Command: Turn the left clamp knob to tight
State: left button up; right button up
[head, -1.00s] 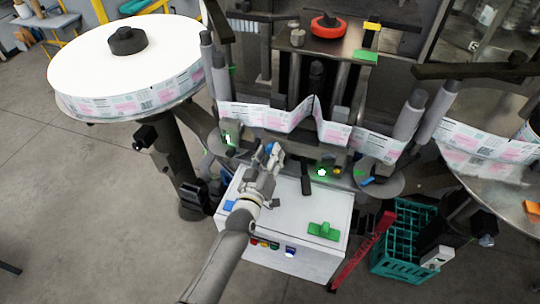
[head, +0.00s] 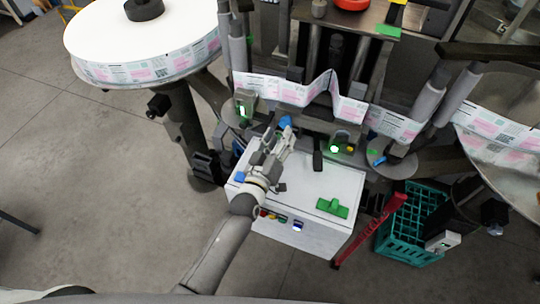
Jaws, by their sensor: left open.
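My left gripper (head: 284,133) reaches up over the white box, in front of the labeller, with its jaws open. A small blue part (head: 286,121), which looks like the left clamp knob, shows at its fingertips. The fingers partly cover it, so I cannot tell whether they touch it or how far it is turned. A similar blue knob (head: 378,161) sits on the grey disc to the right, clear of the gripper. The printed label web (head: 290,91) runs across the machine just behind the gripper. My right gripper is not in view.
The white box (head: 310,190) carries a green T-shaped piece (head: 332,208) and has coloured buttons on its front. A large label reel (head: 150,40) stands at left. A teal crate (head: 408,225) and a red bar (head: 372,228) are at right.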

pick_arm(q)
jog(key=v, duration=0.8)
jog(key=shift+s, duration=0.3)
jog(key=shift+r, duration=0.1)
jog(key=s+a+f+m+g+y, duration=0.2)
jog(key=s+a+g+y, duration=0.1)
jog(key=s+a+g, duration=0.65)
jog(key=s+a+f+m+g+y, duration=0.3)
jog(key=s+a, duration=0.4)
jog(key=s, duration=0.6)
notch_tip(320, 180, down, 35)
jog(key=s+g+b, duration=0.2)
jog(key=g+b, duration=0.1)
jog(key=b, duration=0.5)
jog(key=s+a+f+b, duration=0.3)
jog(key=s+f+b, duration=0.3)
jog(key=s+f, duration=1)
notch_tip(320, 180, down, 4)
jog(key=shift+f+g, duration=0.2)
jog(key=shift+g, duration=0.15)
